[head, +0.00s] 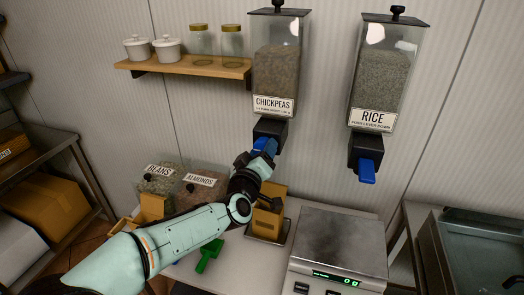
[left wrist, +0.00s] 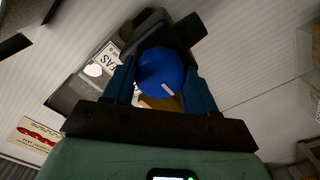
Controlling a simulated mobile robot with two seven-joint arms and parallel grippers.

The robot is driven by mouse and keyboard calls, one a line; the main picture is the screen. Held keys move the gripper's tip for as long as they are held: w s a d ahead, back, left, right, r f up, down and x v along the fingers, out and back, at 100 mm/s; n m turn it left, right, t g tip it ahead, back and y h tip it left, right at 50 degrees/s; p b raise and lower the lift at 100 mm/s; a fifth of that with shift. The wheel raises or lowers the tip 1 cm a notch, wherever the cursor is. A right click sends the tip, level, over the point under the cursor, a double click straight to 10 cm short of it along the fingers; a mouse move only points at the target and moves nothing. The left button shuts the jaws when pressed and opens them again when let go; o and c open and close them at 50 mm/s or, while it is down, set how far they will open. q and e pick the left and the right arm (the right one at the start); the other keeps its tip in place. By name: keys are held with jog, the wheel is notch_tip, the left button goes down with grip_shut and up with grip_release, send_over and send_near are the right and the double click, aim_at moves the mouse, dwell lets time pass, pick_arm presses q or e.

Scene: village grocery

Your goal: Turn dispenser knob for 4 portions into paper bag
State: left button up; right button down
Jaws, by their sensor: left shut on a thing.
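The chickpeas dispenser (head: 276,62) hangs on the wall with a label and a black outlet. My left gripper (head: 262,150) is at that outlet, shut on its blue knob; the knob (left wrist: 161,72) sits between the two fingers in the left wrist view, with a white mark on its face. The open brown paper bag (head: 266,222) stands on a tray below the outlet, partly hidden behind my left arm. Its contents cannot be made out. My right gripper is not in view.
A rice dispenser (head: 382,75) with a blue lever (head: 367,172) hangs to the right. A scale (head: 338,250) reading 0 g stands on the counter. Bins of beans (head: 158,184) and almonds (head: 200,192) and a green scoop (head: 209,253) are near my left arm.

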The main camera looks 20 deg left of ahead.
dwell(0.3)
pick_arm(q)
jog(key=o, duration=1.1)
jog(key=shift+c, duration=0.2)
jog(key=shift+s, duration=0.15)
jog(key=s+b, duration=0.2)
jog(key=s, duration=1.1)
jog(key=shift+a, duration=0.25)
